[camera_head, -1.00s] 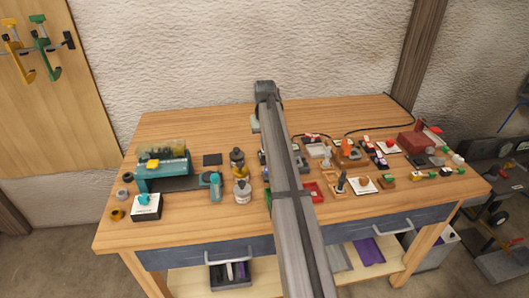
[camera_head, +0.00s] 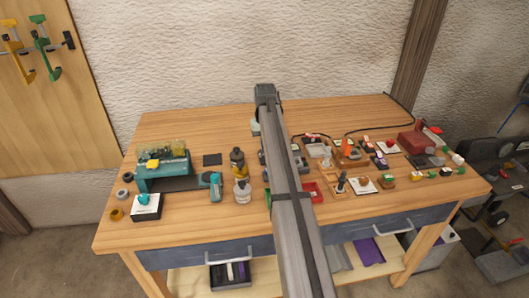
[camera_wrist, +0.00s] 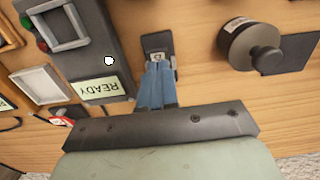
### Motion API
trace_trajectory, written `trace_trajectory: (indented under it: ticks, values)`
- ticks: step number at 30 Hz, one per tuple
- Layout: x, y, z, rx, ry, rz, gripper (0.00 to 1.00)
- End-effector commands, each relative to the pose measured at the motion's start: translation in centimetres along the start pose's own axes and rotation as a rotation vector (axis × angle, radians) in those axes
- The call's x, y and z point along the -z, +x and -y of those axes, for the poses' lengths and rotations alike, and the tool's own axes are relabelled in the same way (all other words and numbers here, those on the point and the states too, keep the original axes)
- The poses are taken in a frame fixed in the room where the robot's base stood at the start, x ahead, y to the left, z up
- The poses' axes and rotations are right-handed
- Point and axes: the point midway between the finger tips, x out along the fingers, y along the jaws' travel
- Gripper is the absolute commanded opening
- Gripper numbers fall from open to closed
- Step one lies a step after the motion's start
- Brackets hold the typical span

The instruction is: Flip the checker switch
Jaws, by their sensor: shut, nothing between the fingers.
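In the wrist view my gripper (camera_wrist: 157,98) is shut, its two blue fingers together and empty. The fingertips are at a small dark block (camera_wrist: 156,42) with a pale marked face, which looks like a switch. I cannot tell whether they touch it. Left of it is a dark grey box (camera_wrist: 90,35) with a READY panel (camera_wrist: 96,87), upside down in this view, and a white round spot. This looks like the checker. In the head view my arm hides the gripper and most of this area.
In the wrist view a dark round knob-like part (camera_wrist: 252,44) stands to the right, with a black pad (camera_wrist: 290,54) beyond. In the head view a teal machine (camera_head: 163,170) and bottles (camera_head: 242,190) stand left of my arm. Many small items crowd the table's right side.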

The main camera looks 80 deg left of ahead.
Motion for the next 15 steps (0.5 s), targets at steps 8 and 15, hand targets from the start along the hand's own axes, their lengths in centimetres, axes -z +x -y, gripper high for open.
trace_trajectory:
  ticks: [8, 15]
  values:
    - [-0.01, 0.36, 0.00, 0.000, 0.000, 0.000, 0.00]
    - [0.00, 0.65, 0.01, 0.000, 0.000, 0.000, 0.00]
